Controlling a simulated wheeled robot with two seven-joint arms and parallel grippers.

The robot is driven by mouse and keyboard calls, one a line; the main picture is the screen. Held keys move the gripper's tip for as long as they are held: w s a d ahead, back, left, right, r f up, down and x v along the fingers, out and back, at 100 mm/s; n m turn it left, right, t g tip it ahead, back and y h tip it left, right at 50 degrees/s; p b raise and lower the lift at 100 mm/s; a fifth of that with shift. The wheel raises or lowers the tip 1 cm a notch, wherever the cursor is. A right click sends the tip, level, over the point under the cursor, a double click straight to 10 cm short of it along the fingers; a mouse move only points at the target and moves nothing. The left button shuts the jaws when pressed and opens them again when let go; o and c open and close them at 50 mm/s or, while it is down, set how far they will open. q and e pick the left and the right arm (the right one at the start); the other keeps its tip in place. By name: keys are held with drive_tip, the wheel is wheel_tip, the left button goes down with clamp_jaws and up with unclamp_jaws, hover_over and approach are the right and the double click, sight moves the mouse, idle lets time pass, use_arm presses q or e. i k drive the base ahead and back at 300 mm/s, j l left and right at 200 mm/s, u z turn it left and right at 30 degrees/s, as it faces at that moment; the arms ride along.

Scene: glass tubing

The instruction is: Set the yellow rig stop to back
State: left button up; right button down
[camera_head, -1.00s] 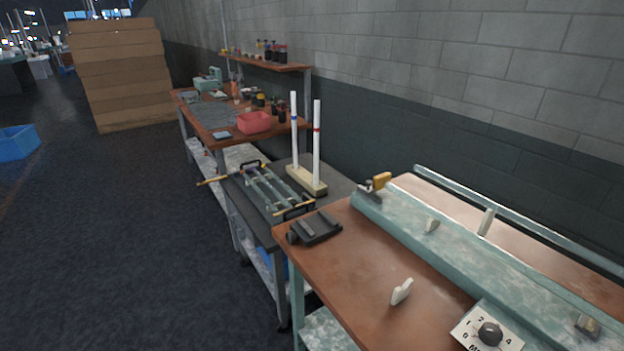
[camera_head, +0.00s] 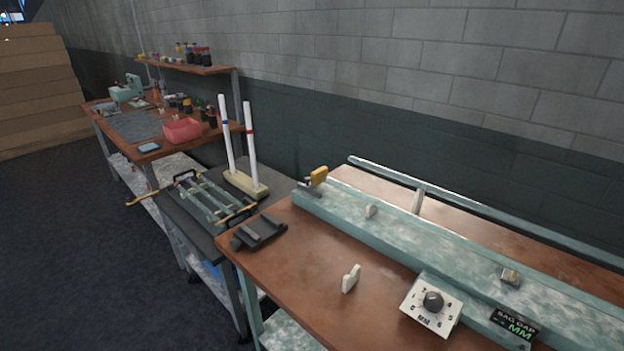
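A yellow stop (camera_head: 319,176) sits on a dark bracket at the far left end of the long green rig (camera_head: 400,228) on the near wooden bench. A second small block with a dull yellowish top (camera_head: 510,276) sits on the rig further right; which one the task means I cannot be sure, but the left one is clearly yellow. Neither of my grippers shows in the head view, and nothing touches the stops.
A white dial box (camera_head: 432,303) and an "MM" display (camera_head: 514,327) are at the rig's front. A white upright piece (camera_head: 350,279) and a dark block (camera_head: 259,231) are on the bench (camera_head: 310,265). A frame (camera_head: 207,199) and two white rods (camera_head: 250,158) stand on the cart to the left.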

sight(317, 176)
drive_tip(key=i+j, duration=0.2)
drive_tip(key=j, duration=0.15)
drive_tip(key=i+j+z, duration=0.15)
drive_tip(key=i+j, duration=0.2)
drive_tip(key=j, duration=0.3)
drive_tip(key=i+j+z, duration=0.15)
drive_tip(key=j, duration=0.2)
